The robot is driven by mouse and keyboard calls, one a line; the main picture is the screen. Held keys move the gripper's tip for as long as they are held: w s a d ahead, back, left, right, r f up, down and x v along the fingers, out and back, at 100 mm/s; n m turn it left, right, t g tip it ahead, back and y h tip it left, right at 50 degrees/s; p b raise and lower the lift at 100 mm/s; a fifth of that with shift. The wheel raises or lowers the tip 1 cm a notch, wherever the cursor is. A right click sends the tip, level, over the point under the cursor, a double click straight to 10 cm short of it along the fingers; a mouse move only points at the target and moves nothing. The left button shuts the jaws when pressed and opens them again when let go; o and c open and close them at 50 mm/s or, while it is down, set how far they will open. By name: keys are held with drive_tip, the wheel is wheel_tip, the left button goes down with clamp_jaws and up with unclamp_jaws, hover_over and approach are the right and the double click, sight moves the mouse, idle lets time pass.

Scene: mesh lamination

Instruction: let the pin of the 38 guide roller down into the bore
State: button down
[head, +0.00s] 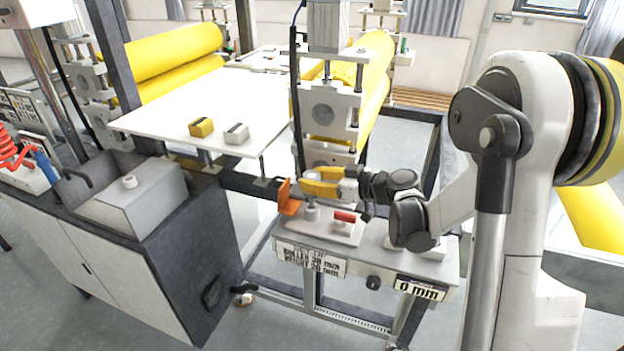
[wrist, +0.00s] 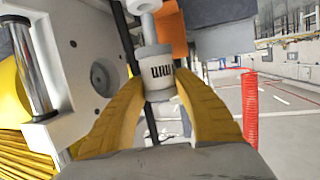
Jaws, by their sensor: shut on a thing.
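My gripper (head: 308,181) reaches in from the right above the small test stand (head: 372,262). In the wrist view its two yellow fingers (wrist: 160,92) are shut on the guide roller (wrist: 157,72), a pale cylinder with dark markings that I cannot read. A thinner pale shaft (wrist: 147,22) runs from the roller toward the top of the wrist view. In the head view a grey cylindrical part (head: 312,212) shows just below the fingers. The bore is hidden, and I cannot tell whether the pin is in it.
An orange bracket (head: 289,200) stands close to the left of my fingers. A red-topped piece (head: 344,217) lies on the stand's top, right of the grey part. The machine's upright (head: 325,112) rises close behind. The stand's display (head: 421,290) reads 0 mm.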

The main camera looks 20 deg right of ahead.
drive_tip(key=shift+f+b, duration=0.95)
drive_tip(key=shift+f, duration=0.25)
drive_tip(key=shift+f+b, duration=0.3)
drive_tip(key=shift+f, duration=0.85)
drive_tip(key=c, duration=0.9)
unclamp_jaws()
drive_tip(key=shift+c, duration=0.2)
drive_tip(key=v, duration=1.2)
